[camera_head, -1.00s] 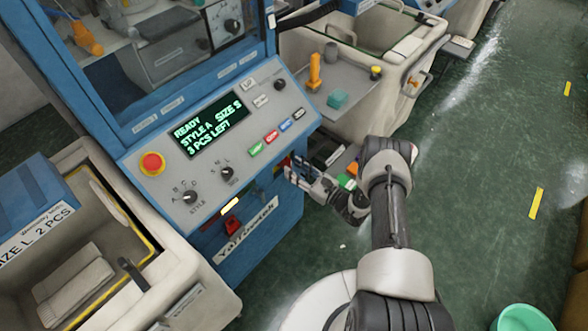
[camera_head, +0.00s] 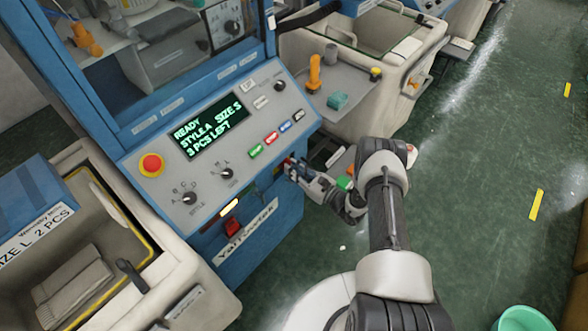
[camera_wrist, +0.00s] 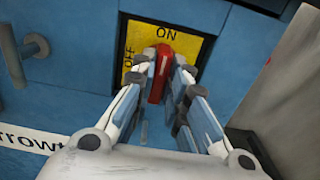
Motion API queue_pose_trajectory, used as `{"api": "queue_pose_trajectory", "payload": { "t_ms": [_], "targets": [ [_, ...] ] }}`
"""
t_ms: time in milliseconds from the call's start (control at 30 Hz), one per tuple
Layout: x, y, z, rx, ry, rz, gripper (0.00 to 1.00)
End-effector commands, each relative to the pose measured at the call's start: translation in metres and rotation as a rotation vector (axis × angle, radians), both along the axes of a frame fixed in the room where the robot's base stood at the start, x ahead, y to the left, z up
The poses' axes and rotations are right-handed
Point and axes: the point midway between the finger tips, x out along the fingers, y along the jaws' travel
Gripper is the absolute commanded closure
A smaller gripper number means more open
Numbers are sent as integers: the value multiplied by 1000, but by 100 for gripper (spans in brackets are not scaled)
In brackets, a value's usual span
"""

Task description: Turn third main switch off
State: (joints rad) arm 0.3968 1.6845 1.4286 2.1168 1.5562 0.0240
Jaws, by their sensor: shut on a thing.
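The main switch has a red handle (camera_wrist: 164,68) on a yellow plate (camera_wrist: 139,36) lettered ON at the top and OFF at the left. The handle stands upright, its top end toward ON. My gripper (camera_wrist: 160,80) has its two fingers around the handle, one on each side, shut on it. In the head view my gripper (camera_head: 292,168) is at the lower right of the blue machine's front, below the control panel, and largely hides the switch there.
The sloped control panel (camera_head: 205,195) overhangs just above my gripper, with a display reading READY. A grey cart (camera_head: 375,120) stands close behind at the right. A dark fitting (camera_wrist: 30,52) sticks out left of the switch. Green floor is open at the right.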

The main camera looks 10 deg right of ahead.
Motion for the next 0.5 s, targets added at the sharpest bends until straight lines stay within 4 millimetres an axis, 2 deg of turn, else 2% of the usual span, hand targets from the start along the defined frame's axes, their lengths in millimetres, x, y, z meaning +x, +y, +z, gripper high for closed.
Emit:
{"api": "queue_pose_trajectory", "payload": {
  "t_ms": [500],
  "targets": [
    [0, 1, -1, -71, -50, 1, 100]
  ]
}}
